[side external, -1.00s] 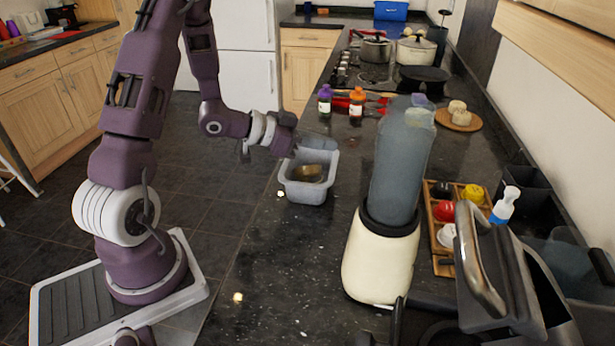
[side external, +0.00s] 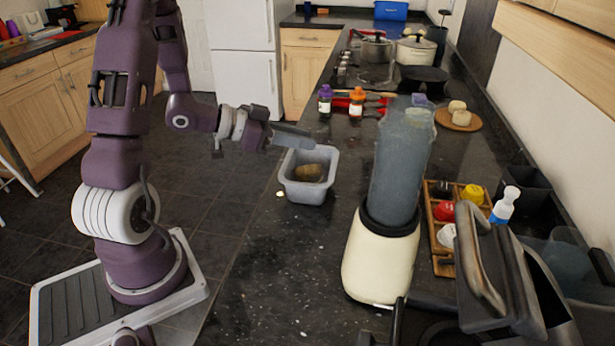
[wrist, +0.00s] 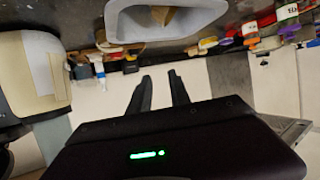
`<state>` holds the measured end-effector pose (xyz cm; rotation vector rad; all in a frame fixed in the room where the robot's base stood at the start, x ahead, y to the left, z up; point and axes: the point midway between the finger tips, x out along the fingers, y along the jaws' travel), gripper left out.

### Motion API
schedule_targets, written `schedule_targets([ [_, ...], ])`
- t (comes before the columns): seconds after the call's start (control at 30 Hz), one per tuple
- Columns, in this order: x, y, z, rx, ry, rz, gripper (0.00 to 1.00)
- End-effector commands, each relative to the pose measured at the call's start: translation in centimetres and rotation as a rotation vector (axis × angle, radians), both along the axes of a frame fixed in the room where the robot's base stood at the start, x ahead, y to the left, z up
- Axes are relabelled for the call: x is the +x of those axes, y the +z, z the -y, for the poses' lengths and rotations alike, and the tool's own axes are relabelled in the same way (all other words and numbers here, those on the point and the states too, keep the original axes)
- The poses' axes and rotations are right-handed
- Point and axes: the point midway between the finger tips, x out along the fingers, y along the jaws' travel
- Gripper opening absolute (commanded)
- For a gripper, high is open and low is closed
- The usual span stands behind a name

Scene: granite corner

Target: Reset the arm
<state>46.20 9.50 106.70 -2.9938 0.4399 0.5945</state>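My gripper (side external: 298,138) is at the counter's left edge in the side view, pointing right, above and behind the grey tub. In the wrist view its two dark fingers (wrist: 160,80) stand apart with nothing between them. The arm is bent, with its forearm out to the side over the floor. The grey tub (side external: 306,190) stands on the counter with a brown lump (side external: 308,172) in it. The tub also shows at the top of the wrist view (wrist: 128,27).
A blender (side external: 383,255) stands right of the tub. Two small bottles (side external: 325,100) (side external: 357,102) stand behind it. A wooden tray (side external: 439,215) of colored items lies at the right. Pots (side external: 376,48) (side external: 414,53) are farther back. The front-left counter is clear.

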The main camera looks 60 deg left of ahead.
Motion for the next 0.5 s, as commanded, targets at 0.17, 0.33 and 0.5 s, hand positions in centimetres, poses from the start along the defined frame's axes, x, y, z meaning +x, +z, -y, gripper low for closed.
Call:
schedule_targets([
  [0.17,-1.1,0.5,-0.3,0.0,-0.001,0.0,0.23],
  [0.33,-1.1,0.4,-0.3,0.0,-0.001,0.0,0.23],
  [0.5,0.4,1.5,-1.2,0.185,0.081,-0.063,0.23],
])
